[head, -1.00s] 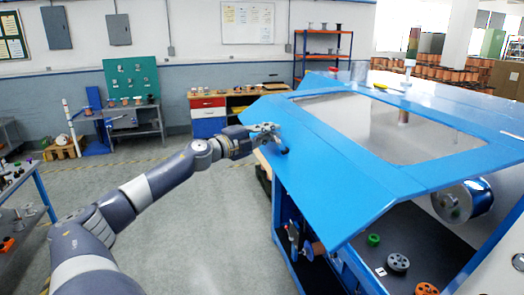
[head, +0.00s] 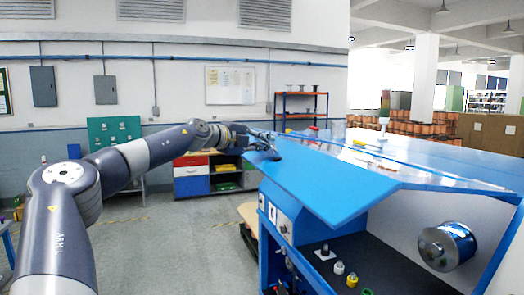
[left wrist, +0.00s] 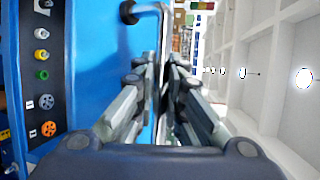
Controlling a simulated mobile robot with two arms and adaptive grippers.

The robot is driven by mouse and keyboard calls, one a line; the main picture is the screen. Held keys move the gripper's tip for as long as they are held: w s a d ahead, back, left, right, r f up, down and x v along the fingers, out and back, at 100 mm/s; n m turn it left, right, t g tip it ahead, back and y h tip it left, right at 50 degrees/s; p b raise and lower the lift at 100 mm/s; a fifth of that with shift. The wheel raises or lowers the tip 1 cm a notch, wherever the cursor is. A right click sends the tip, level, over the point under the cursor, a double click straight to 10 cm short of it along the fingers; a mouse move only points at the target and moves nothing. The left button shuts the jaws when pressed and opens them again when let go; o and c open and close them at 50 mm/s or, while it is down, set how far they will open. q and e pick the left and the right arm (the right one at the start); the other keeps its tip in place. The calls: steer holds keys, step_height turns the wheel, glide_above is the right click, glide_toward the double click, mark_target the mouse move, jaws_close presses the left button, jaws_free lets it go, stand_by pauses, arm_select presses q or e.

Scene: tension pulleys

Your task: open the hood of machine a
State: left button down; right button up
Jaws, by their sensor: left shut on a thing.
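The hood of the machine is a large blue panel (head: 330,180) with a clear window (head: 375,160), at the right in the head view. It stands raised and tilted above the machine body (head: 275,235). The dark interior below its front edge is open to view. My left gripper (head: 262,148) is at the hood's far left edge. The fingers hide part of the handle. My right gripper is not in view.
Inside the machine are a shiny metal roller (head: 447,245) and several small coloured parts (head: 339,267). A low cabinet with red and blue drawers (head: 192,177) stands behind my left arm. The floor (head: 170,250) left of the machine is clear.

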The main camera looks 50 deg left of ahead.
arm_select(q)
steer(key=shift+w+r, duration=0.15)
steer(key=shift+r, duration=0.45)
steer(key=c, duration=1.7)
jaws_free()
steer(key=shift+o, duration=0.2)
steer(key=shift+d, duration=0.1)
steer(key=s+r, duration=0.2)
steer(key=s, duration=1)
steer(key=shift+r, duration=0.3)
steer(key=shift+w, duration=0.1)
steer(key=shift+c, duration=0.2)
